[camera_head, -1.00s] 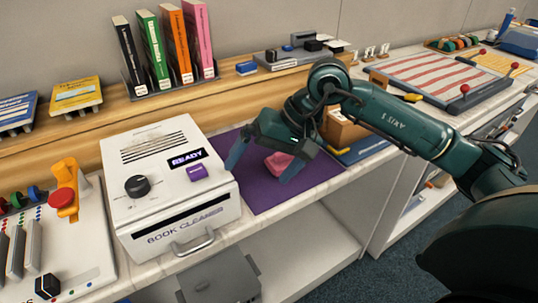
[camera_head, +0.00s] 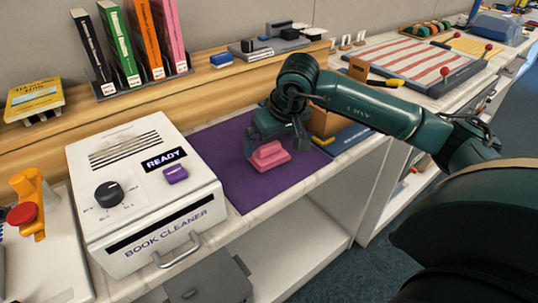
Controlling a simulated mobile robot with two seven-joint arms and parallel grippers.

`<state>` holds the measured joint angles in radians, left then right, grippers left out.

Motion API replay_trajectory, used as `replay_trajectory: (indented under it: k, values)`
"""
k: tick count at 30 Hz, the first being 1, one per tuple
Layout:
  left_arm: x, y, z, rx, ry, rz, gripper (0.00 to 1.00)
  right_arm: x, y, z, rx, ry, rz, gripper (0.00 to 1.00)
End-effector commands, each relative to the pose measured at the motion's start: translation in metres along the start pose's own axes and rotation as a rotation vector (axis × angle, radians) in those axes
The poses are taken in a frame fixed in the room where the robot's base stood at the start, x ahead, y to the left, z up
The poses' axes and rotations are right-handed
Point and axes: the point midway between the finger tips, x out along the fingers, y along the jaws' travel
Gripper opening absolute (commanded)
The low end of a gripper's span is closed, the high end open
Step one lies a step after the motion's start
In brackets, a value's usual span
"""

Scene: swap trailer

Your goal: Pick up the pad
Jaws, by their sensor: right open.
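The pink pad (camera_head: 268,156) lies on the purple mat (camera_head: 238,188) to the right of the book cleaner. My right gripper (camera_head: 276,143) is over the pad, open, with its fingers low by the pad's back and sides. The view does not show whether the fingers touch the pad. My left gripper is not in view.
The white book cleaner (camera_head: 147,192) with a front handle stands left of the mat. A brown box (camera_head: 325,121) stands close to the right of my gripper. Upright books (camera_head: 127,42) stand behind on the wooden ledge. The front part of the mat is clear.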

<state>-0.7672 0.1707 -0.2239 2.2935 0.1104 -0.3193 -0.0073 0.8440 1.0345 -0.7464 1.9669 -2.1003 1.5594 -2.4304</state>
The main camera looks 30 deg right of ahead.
Motion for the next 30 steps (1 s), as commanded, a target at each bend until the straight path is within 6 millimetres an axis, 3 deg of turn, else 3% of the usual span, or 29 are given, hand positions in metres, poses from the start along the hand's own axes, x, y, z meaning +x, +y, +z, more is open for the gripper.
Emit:
replay_trajectory:
  k: [6, 15, 30]
  values:
    - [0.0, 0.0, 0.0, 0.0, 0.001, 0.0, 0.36, 0.032, -0.002, 0.003, 0.002, -0.003, -0.001, 1.0]
    - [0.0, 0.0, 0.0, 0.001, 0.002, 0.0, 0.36, 0.037, -0.002, 0.003, 0.001, -0.001, -0.001, 1.0]
    - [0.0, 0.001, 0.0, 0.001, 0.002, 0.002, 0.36, 0.037, -0.002, 0.003, 0.001, -0.001, -0.001, 0.6]
